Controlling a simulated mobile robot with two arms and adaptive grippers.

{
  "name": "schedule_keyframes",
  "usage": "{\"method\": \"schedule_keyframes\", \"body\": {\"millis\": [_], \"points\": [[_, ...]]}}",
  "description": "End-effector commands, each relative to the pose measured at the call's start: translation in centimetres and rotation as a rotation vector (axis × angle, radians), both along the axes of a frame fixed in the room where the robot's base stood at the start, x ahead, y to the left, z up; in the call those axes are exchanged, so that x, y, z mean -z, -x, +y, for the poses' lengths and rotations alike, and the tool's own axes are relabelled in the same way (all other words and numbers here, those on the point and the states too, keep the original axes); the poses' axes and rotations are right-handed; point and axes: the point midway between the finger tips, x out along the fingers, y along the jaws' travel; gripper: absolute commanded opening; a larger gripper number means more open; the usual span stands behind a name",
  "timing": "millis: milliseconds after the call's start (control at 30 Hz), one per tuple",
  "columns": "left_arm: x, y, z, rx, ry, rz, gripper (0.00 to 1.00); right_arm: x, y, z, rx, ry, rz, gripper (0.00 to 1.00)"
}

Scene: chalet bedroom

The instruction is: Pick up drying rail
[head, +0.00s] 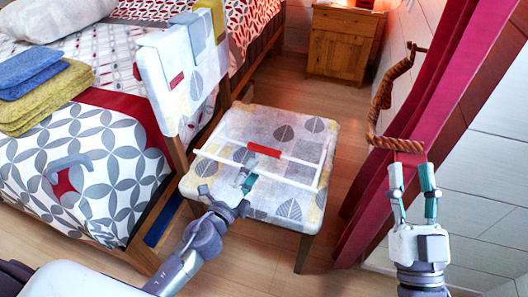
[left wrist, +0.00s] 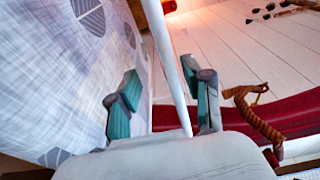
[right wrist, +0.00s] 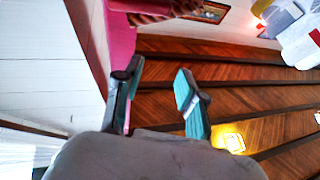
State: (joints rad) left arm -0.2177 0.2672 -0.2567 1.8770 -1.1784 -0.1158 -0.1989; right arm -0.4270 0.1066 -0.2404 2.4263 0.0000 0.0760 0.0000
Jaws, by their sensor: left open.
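The white drying rail (head: 318,172) lies on the patterned seat of a chair (head: 275,120), a thin frame with a red piece (head: 264,150) in its middle. My left gripper (head: 247,180) is over the seat at the rail's near long bar. In the left wrist view a white bar (left wrist: 168,55) runs between the spread fingers of this gripper (left wrist: 167,85). I cannot tell whether the fingers touch it. My right gripper (head: 412,175) is open and empty at the right, by the red curtain; its spread fingers also show in the right wrist view (right wrist: 157,78).
The chair's backrest (head: 182,75) rises on the left, beside the bed (head: 95,165) with folded towels (head: 40,95). A rope tieback (head: 383,100) hangs by the red curtain (head: 440,95) near my right gripper. A wooden nightstand (head: 342,42) stands behind. Bare floor lies right of the chair.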

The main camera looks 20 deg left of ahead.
Motion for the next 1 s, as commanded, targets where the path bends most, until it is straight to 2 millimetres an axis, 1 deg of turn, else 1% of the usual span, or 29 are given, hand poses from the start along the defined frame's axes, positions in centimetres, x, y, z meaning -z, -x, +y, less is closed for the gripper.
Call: {"method": "schedule_keyframes", "body": {"millis": [167, 367, 400, 500, 600, 767, 800, 867, 1000], "points": [[-0.2, -1.2, -0.2, 0.0, -0.001, -0.001, 0.5, 0.5, -0.3, 0.0, 0.003, 0.01, 0.036, 0.4], [-1.0, -4.1, -0.3, 0.001, -0.003, -0.004, 0.5, 2.1, -1.0, -0.1, 0.008, 0.04, 0.14, 0.4], [-0.7, -4.6, -0.5, 0.001, -0.001, -0.001, 0.5, 2.1, -1.0, -0.1, 0.008, 0.038, 0.135, 0.4], [-0.7, -5.6, -0.7, 0.001, 0.001, -0.001, 0.5, 2.1, -0.9, -0.1, 0.008, 0.037, 0.131, 0.4], [-0.6, -5.9, -0.8, 0.001, 0.002, 0.0, 0.5, 2.0, -0.9, -0.1, 0.008, 0.037, 0.13, 0.4], [-0.6, -5.9, -0.8, 0.001, 0.002, 0.0, 0.5, 2.0, -0.9, -0.1, 0.008, 0.037, 0.129, 0.4], [-0.6, -5.9, -0.8, 0.001, 0.002, 0.0, 0.47, 2.0, -0.9, -0.1, 0.008, 0.037, 0.129, 0.4], [-0.6, -5.9, -0.8, 0.001, 0.002, 0.0, 0.37, 2.0, -0.9, -0.1, 0.008, 0.037, 0.129, 0.4], [-0.6, -5.9, -0.8, 0.001, 0.002, 0.0, 0.13, 2.0, -0.9, -0.1, 0.008, 0.036, 0.128, 0.4]]}}
